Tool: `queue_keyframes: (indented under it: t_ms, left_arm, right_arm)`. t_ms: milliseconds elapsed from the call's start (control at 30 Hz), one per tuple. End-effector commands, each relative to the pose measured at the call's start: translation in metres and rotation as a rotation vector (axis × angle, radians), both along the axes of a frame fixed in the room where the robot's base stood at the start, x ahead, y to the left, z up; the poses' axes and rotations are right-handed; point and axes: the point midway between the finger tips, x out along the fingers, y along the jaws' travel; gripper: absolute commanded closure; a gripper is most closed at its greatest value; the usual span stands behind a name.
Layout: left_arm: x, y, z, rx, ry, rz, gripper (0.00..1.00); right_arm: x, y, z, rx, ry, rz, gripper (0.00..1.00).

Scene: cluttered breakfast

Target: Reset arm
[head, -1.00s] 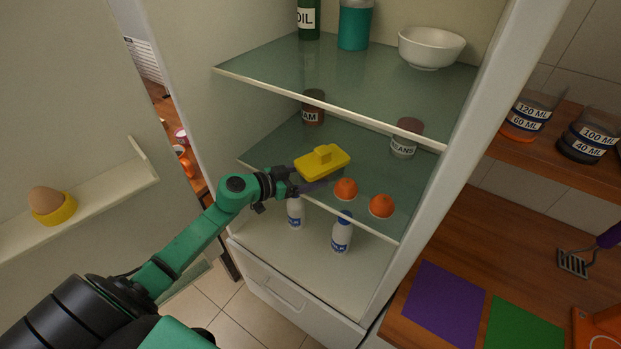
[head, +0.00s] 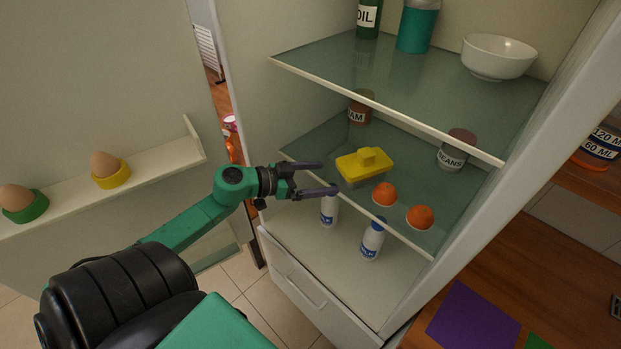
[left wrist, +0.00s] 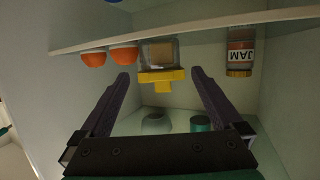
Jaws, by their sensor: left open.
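My left gripper (head: 328,178) is open and empty at the front of the open fridge, by the middle glass shelf (head: 321,146). Its fingers point right, toward the yellow-lidded butter dish (head: 365,168) on that shelf, with a gap between. In the left wrist view the fingers (left wrist: 160,82) are spread wide, and the butter dish (left wrist: 162,76) shows beyond and between them, looking upside down. My right gripper is not in view.
White bottles (head: 372,240) stand below. A bowl (head: 497,57) is above. The door shelf (head: 150,182) holds eggs in cups.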

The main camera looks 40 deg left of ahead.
Motion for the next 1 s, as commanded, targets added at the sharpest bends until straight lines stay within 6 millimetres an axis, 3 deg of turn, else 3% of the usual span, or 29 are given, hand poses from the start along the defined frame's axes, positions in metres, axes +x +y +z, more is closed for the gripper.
queue_keyframes:
  t_ms: [233, 800, 933, 1000]
  left_arm:
    - [-0.022, 0.013, 0.007, -0.001, 0.001, -0.001, 0.00]
    - [-0.020, 0.014, 0.010, -0.004, -0.018, 0.015, 0.00]
    - [-0.007, 0.022, 0.029, -0.005, -0.148, 0.157, 0.00]
    - [0.000, 0.039, 0.039, 0.007, -0.225, 0.339, 0.00]
  right_arm:
    - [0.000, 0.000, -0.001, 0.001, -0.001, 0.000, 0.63]
    - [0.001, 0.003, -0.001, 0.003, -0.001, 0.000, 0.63]
    - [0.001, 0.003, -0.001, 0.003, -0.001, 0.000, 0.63]
    - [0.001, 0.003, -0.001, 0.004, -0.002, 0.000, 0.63]
